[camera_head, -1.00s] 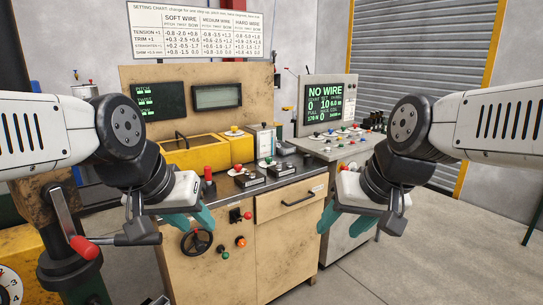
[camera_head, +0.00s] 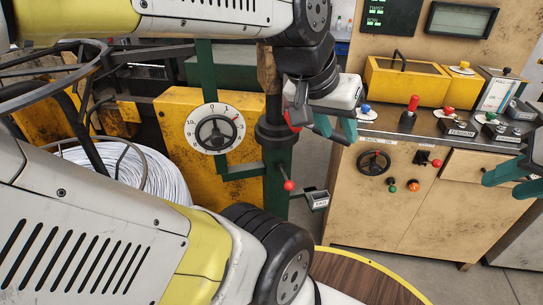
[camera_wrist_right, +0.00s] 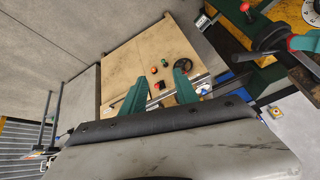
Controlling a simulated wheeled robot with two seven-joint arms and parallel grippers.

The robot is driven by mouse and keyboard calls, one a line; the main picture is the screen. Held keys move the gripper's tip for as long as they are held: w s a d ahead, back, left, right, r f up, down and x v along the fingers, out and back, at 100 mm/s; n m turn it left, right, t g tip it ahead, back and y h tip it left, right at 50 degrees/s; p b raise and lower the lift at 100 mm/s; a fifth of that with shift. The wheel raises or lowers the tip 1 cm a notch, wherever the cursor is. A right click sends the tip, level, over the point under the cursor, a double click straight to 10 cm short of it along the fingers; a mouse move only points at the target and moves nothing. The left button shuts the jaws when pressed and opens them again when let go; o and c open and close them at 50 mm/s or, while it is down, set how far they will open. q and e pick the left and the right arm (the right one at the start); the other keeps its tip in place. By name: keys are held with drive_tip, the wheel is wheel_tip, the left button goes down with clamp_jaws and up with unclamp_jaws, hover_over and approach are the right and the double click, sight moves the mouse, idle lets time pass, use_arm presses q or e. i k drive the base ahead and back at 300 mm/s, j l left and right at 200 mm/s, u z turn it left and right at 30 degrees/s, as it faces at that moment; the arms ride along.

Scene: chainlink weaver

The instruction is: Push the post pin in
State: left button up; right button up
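A green post (camera_head: 277,185) stands left of centre in the head view. A small pin with a red ball end (camera_head: 289,185) sticks out from it; I take this as the post pin, but cannot tell how deep it sits. My left gripper (camera_head: 336,128) is above and to the right of the pin, apart from it. Its teal fingers are spread and empty. The gripper partly hides a red lever grip (camera_head: 292,121) and the post's upper part. My right gripper (camera_head: 512,178) is at the right edge; its fingers show apart and empty in the right wrist view (camera_wrist_right: 158,92).
A yellow box with a numbered dial and handwheel (camera_head: 216,128) stands behind the post. A wire coil (camera_head: 135,172) lies at left. A small bracketed block (camera_head: 317,199) juts out beside the pin. The bench (camera_head: 380,215) with knobs stands right. A round wooden top (camera_head: 355,279) is below.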

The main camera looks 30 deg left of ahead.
sight(288, 186)
drive_tip(key=u, duration=1.15)
